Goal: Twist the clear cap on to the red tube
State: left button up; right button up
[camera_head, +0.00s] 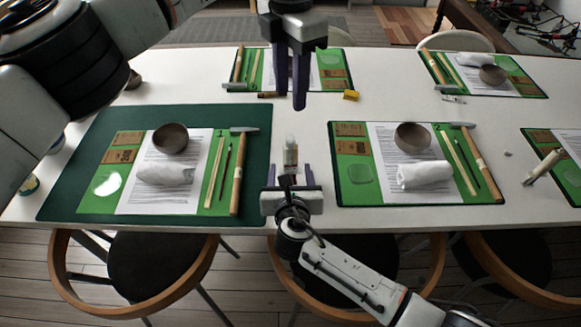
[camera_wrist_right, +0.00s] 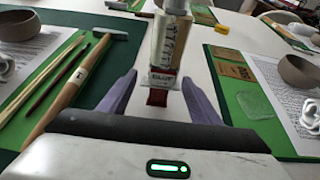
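A small upright tube (camera_head: 290,157) stands in the gap between the two place settings. In the right wrist view the tube (camera_wrist_right: 168,42) has a pale body with dark lettering, a red-and-white label and dark red at its lower end. A greyish, see-through piece that looks like the clear cap (camera_head: 289,141) is at its top; I cannot tell whether it is threaded on. My right gripper (camera_head: 290,176) is open, its purple fingers (camera_wrist_right: 163,95) on either side of the tube with gaps. My left gripper (camera_head: 291,98) points down above and slightly behind the tube, fingers apart, nothing visible between them.
A dark green mat (camera_head: 90,150) with a bowl, cloth roll, sticks and hammer (camera_head: 237,180) lies left. A similar setting (camera_head: 350,195) lies right. A small yellow block (camera_head: 351,95) lies behind. White table shows between the mats; chairs stand along the near edge.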

jog(key=shift+o, duration=0.2)
jog(key=shift+s, duration=0.1)
jog(key=p+v, duration=0.1)
jog(key=v, duration=0.9)
jog(key=shift+s+p, duration=0.1)
jog(key=shift+p, duration=0.2)
